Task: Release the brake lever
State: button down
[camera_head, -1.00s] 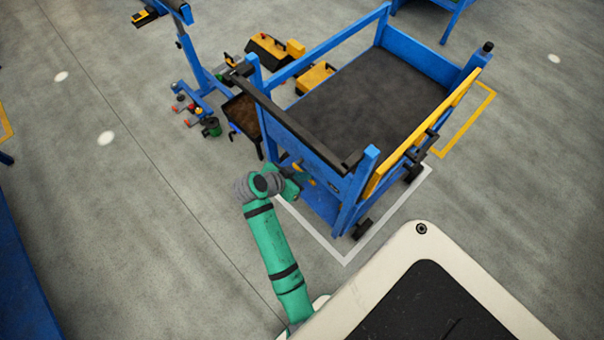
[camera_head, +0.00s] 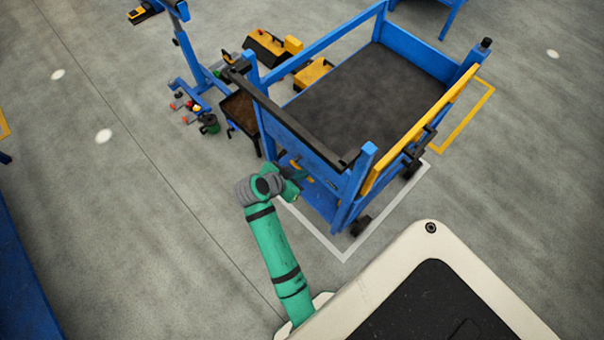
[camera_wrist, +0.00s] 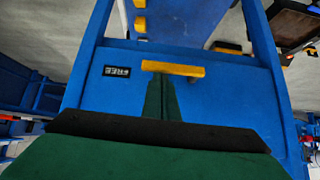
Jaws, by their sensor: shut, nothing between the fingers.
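The brake lever (camera_wrist: 173,69) is a yellow bar on the blue end panel of the cart. It lies crosswise in the wrist view, with a dark label reading FREE (camera_wrist: 117,71), turned over, to its left. My gripper (camera_wrist: 161,80) is shut and empty, its narrow green fingers reaching up to the lever's edge. I cannot tell whether they touch it. In the head view a small yellow part of the lever (camera_head: 295,163) shows just above my gripper (camera_head: 300,181), at the cart's near lower end. My wrist hides part of this area.
The blue cart (camera_head: 331,157) has a dark deck, a yellow side rail (camera_head: 420,132) and black wheels. A brown tray (camera_head: 241,112) and a blue stand (camera_head: 192,66) are to its left. Open grey floor lies left of my arm.

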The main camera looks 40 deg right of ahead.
jog(key=a+r, duration=0.7)
jog(key=r, duration=0.5)
jog(key=shift+s, duration=0.3)
jog(key=s+a+f+n+t+y, duration=0.55)
jog(key=a+f+n+t, duration=0.4)
jog(key=a+n, duration=0.3)
jog(key=s+a+r+n+t+y, duration=0.1)
jog(key=s+a+r+n+t, duration=0.1)
jog(key=s+a+r, duration=0.2)
jog(key=s+a+r+n+t+y, duration=0.2)
jog(key=s+a+r+t, duration=0.1)
jog(key=s+r, duration=0.5)
jog(key=s+a, duration=0.1)
jog(key=s, duration=0.2)
jog(key=shift+s+a+r+n, duration=0.15)
jog(key=shift+a+r+n, duration=0.05)
jog(key=shift+a+n, duration=0.15)
jog(key=shift+y, duration=0.25)
